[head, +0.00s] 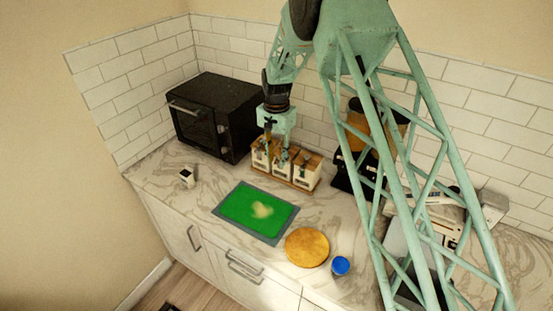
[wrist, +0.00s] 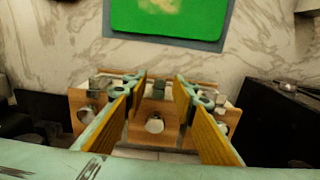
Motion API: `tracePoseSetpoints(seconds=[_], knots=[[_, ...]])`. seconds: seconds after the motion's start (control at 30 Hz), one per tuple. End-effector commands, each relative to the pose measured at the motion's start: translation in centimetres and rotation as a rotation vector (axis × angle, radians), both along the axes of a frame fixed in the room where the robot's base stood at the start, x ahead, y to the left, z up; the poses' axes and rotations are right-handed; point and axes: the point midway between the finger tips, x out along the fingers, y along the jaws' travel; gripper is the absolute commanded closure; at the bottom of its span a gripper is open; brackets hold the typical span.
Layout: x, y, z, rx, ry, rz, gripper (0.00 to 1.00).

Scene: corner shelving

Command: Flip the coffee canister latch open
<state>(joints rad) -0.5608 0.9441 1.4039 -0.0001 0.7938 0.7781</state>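Three white canisters with wooden lids stand in a row on a wooden stand (head: 298,184); I cannot tell which holds coffee. The right canister (head: 308,172) is least covered in the head view; my gripper (head: 275,152) partly hides the others. The middle canister's wooden top (wrist: 155,105), with a round metal piece (wrist: 155,124), shows between the fingers. A small metal latch-like part (wrist: 160,84) is near the fingertips. Contact is unclear.
A black toaster oven (head: 212,118) stands left of the canisters, and a dark coffee machine (head: 350,175) stands to the right. A green mat (head: 250,215), a round wooden board (head: 307,247) and a blue-topped jar (head: 340,266) lie in front. The wall is close behind.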

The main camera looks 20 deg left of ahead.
Motion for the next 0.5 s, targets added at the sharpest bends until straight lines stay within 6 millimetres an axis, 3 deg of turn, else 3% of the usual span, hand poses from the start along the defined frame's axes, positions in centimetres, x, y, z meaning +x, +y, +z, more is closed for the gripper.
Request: tracePoseSetpoints(seconds=[0.07,0.3,0.5], knots=[[0.00,0.00,0.01,0.000,0.000,0.000,0.76],[0.01,0.01,0.03,0.000,0.000,0.000,0.98],[0.01,0.01,0.03,0.000,0.000,0.000,0.99]])
